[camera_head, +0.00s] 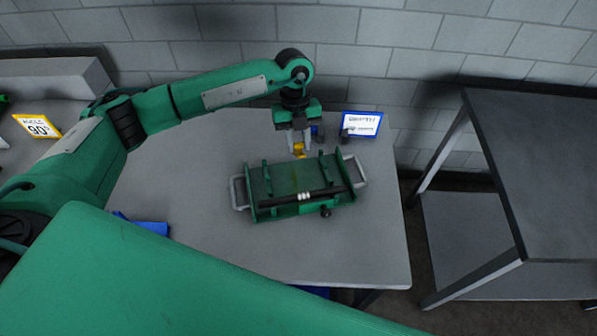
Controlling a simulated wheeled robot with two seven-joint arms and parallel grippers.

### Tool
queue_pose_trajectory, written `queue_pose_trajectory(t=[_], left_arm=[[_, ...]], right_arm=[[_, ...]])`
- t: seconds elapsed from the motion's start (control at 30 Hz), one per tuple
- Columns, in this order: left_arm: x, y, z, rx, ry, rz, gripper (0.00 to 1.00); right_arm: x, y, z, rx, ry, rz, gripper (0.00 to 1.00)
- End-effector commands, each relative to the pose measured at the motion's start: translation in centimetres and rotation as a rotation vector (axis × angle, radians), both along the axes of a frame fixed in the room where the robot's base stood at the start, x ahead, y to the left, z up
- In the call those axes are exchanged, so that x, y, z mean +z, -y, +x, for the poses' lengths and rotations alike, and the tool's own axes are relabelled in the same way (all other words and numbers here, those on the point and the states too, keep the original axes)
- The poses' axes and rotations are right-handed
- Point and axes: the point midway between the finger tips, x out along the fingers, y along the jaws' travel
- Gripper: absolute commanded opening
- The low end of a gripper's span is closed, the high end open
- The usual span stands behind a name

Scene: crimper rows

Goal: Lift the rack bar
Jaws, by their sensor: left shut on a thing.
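A green rack (285,180) with grey side handles sits on the grey table. Its black rack bar (328,192), with a white middle, lies along the near side of the rack. My left gripper (299,148) points down over the far edge of the rack, apart from the bar. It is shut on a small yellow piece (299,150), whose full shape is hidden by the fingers. Whether this piece touches the rack cannot be told. My right gripper is not in view.
A blue-framed sign (361,124) stands at the table's back right, with small dark and blue items beside it. A yellow-framed sign (37,126) is at far left. A dark side table (545,170) stands at right. The grey table (375,245) is clear at its front right.

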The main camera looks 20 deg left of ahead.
Motion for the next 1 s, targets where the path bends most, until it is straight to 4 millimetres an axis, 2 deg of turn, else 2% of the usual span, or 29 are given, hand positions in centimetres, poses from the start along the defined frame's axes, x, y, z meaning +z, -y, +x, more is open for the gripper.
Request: queue_pose_trajectory(t=[0.63, 1.0], left_arm=[[2.5, -2.1, 3.3, 0.001, 0.002, 0.000, 0.16], [2.8, -2.3, 3.7, 0.000, 0.002, -0.001, 0.16]], right_arm=[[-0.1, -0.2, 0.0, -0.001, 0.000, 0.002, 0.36], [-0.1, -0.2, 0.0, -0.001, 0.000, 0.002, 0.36]])
